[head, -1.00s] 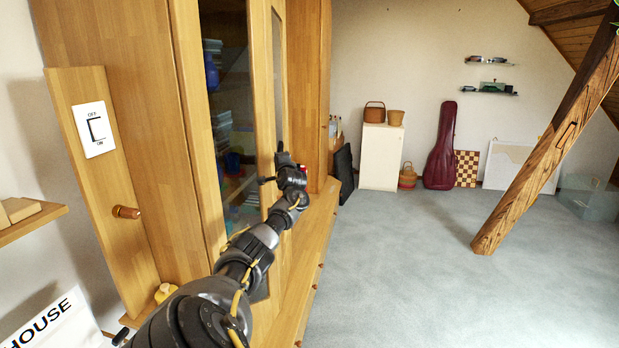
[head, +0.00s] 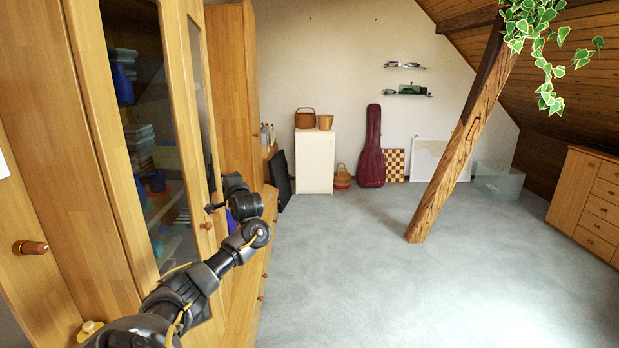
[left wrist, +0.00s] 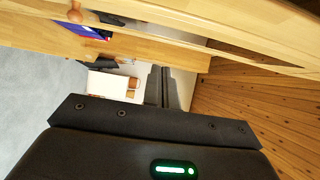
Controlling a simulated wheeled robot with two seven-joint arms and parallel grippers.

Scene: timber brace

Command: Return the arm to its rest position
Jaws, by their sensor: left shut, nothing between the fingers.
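My left arm (head: 185,290) comes in from the lower left in the head view and reaches forward, raised along the front of the wooden cabinet. My left gripper (head: 232,182) is at its far end, small and dark, in front of the cabinet doors; whether it touches them cannot be told. In the left wrist view the two dark fingers of my left gripper (left wrist: 162,75) lie side by side, shut with nothing between them. My right gripper is in neither view.
The wooden cabinet (head: 95,150) with glass doors stands close on the left, with a protruding knob (head: 32,247). A slanted timber brace (head: 455,160) stands right of centre. A plant (head: 540,35) hangs at top right. The grey carpet (head: 350,280) ahead is clear.

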